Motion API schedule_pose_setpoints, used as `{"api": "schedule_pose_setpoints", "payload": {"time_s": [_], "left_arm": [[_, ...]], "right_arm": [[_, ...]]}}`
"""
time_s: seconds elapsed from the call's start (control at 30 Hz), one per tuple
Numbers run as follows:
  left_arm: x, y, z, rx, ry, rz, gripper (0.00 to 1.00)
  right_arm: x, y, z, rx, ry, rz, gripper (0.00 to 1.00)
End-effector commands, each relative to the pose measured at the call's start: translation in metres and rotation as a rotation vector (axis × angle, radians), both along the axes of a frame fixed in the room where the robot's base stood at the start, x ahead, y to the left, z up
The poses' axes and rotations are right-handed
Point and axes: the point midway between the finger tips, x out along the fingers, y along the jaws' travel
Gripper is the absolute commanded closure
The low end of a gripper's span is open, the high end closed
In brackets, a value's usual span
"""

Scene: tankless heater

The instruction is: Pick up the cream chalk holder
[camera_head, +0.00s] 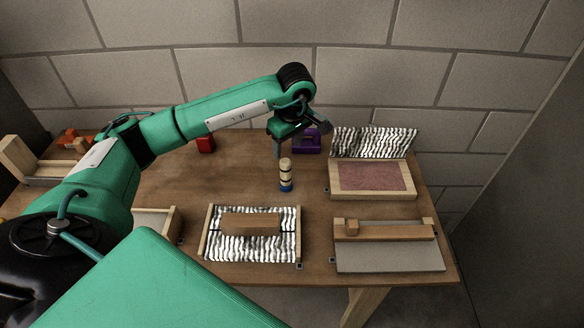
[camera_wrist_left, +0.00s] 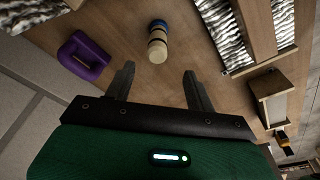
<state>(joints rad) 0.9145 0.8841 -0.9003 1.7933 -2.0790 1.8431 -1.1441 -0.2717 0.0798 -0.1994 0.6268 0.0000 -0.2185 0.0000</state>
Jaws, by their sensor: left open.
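The cream chalk holder (camera_head: 286,176) is a small upright cylinder with dark bands and a blue base, standing on the wooden table. In the left wrist view the chalk holder (camera_wrist_left: 157,46) lies just beyond the gap between the fingertips, close to the middle. My left gripper (camera_head: 289,147) is above and slightly behind it in the head view, pointing down. Its fingers are apart and empty in the wrist view (camera_wrist_left: 158,72). They are not touching the holder. My right gripper is not in view.
A purple block with an opening (camera_head: 307,142) stands behind the holder. A red object (camera_head: 205,144) is at the back left. A framed tray (camera_head: 300,222) is in front, with wooden-framed trays (camera_head: 372,195) on the right. Bare table (camera_head: 240,180) lies left of the holder.

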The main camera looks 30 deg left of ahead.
Motion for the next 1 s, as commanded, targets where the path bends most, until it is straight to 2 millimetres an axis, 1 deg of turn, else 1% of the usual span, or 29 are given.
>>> {"api": "schedule_pose_setpoints", "payload": {"time_s": [0.03,0.2,0.3,0.37,0.43,0.57,0.67,0.77,0.83,0.9,1.0], "left_arm": [[-0.001,0.001,-0.009,0.000,0.007,0.001,0.45],[0.000,0.005,-0.043,-0.002,0.006,0.000,0.45],[0.002,0.007,-0.059,-0.003,0.004,0.000,0.45],[0.002,0.009,-0.066,-0.003,0.004,0.000,0.45],[0.003,0.010,-0.072,-0.003,0.002,-0.001,0.45],[0.004,0.010,-0.079,-0.002,0.003,-0.001,0.45],[0.007,0.012,-0.091,-0.004,0.005,0.001,0.45],[0.011,0.014,-0.105,-0.003,0.006,0.001,0.45],[0.012,0.015,-0.115,-0.004,0.004,-0.001,0.45],[0.012,0.016,-0.122,-0.002,0.003,-0.001,0.45],[0.012,0.017,-0.126,-0.003,0.001,-0.001,0.45]], "right_arm": [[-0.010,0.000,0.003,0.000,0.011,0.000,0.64],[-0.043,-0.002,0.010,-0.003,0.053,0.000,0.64],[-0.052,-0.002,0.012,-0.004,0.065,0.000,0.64],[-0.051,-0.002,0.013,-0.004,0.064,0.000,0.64],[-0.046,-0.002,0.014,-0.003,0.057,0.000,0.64],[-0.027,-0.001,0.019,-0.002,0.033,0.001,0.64],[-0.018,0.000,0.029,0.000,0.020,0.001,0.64],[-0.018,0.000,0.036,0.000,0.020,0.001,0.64],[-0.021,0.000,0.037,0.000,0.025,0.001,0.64],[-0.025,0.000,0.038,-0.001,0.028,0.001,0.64],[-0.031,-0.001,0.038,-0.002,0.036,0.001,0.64]]}}
